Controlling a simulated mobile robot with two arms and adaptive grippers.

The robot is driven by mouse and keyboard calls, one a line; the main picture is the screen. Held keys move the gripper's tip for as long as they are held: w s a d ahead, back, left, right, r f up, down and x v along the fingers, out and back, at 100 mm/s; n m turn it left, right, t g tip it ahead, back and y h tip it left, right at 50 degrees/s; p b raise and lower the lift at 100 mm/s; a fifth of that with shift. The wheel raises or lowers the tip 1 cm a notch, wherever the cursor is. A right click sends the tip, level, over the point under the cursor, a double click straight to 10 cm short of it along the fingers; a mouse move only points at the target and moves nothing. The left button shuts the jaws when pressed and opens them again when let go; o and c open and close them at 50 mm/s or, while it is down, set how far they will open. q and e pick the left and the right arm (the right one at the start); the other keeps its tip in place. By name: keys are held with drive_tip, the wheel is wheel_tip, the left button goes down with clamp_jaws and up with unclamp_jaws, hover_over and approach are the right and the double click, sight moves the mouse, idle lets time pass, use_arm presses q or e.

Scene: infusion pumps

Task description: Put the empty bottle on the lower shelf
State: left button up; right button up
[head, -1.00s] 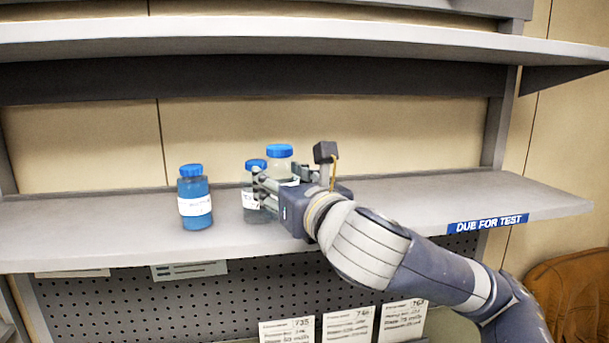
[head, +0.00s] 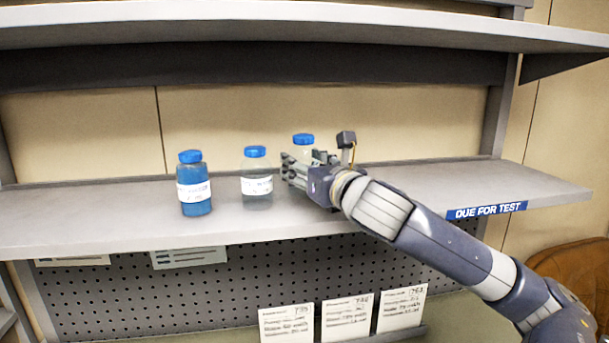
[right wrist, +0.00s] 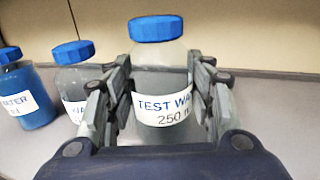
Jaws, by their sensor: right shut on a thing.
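A clear bottle with a blue cap (head: 303,139) is between the fingers of my right gripper (head: 296,170). In the right wrist view the held bottle (right wrist: 160,80) stands upright, with a white label reading "TEST WA" and "250 m". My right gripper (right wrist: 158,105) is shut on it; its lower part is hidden. A similar clear bottle (head: 256,175) stands just left of the gripper, apart from it. A blue-filled bottle (head: 193,183) stands further left. All are over the lower of the two large shelf boards (head: 100,225). Whether the held bottle touches the board is hidden. My left gripper is not in view.
An upper shelf (head: 300,28) runs above. The lower board is free to the right, toward a blue "DUE FOR TEST" label (head: 487,211) on its front edge. Below are a perforated panel (head: 160,295) and several white cards (head: 346,320). A brown chair back (head: 570,270) is at lower right.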

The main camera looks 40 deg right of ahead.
drive_tip(key=shift+f, duration=0.8)
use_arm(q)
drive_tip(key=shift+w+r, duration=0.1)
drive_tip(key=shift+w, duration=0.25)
use_arm(e)
drive_tip(key=shift+f, duration=0.1)
drive_tip(key=shift+f, duration=0.1)
drive_tip(key=o, duration=0.9)
